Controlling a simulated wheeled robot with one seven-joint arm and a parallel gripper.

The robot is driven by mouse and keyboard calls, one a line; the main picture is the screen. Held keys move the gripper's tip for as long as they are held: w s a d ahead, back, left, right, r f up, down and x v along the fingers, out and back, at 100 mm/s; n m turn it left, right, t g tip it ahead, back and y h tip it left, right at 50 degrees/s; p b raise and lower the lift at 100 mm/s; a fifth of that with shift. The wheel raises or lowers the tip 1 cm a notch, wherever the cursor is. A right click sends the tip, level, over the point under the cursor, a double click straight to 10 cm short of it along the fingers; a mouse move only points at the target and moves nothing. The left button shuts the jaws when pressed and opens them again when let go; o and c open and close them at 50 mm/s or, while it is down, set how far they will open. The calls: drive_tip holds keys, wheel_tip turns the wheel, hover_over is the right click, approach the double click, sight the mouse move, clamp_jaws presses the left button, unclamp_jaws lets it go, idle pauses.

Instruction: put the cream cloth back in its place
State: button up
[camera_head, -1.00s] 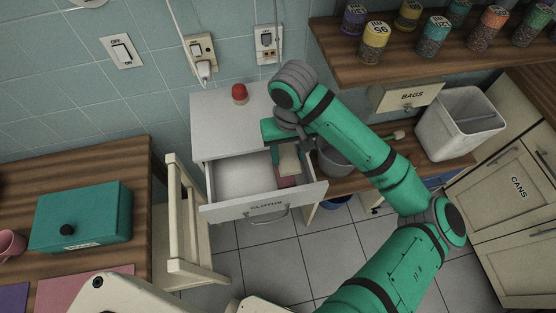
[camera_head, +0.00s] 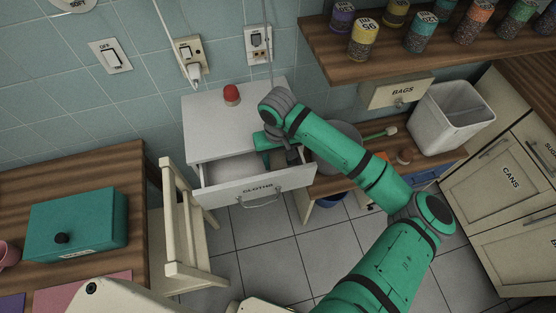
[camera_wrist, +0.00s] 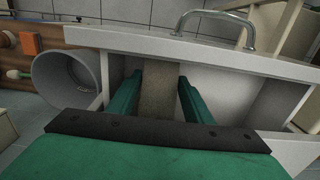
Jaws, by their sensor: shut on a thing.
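The drawer labelled CLOTHS (camera_head: 222,196) is partly open in the white cabinet; its front and handle also show in the wrist view (camera_wrist: 285,62). My gripper (camera_wrist: 158,76) is down at the drawer opening, just behind the drawer front. Its two green fingers stand on either side of a strip of cream cloth (camera_wrist: 158,100), dull tan in this light, and are shut on it. In the head view, my arm and the drawer front hide the cloth and fingertips.
A red-topped object (camera_head: 231,95) stands on the cabinet top. A grey bucket (camera_wrist: 68,78) is close beside the drawer. A cream chair (camera_head: 175,235) stands left of the drawer, near the counter with a teal box (camera_head: 90,215). Floor in front is clear.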

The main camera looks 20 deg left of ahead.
sight(279, 162)
drive_tip(key=shift+s+f, duration=0.1)
drive_tip(key=shift+f, duration=0.25)
drive_tip(key=o, duration=1.6)
wheel_tip(279, 162, up, 12)
drive_tip(key=shift+r, duration=0.15)
drive_tip(key=shift+d, duration=0.1)
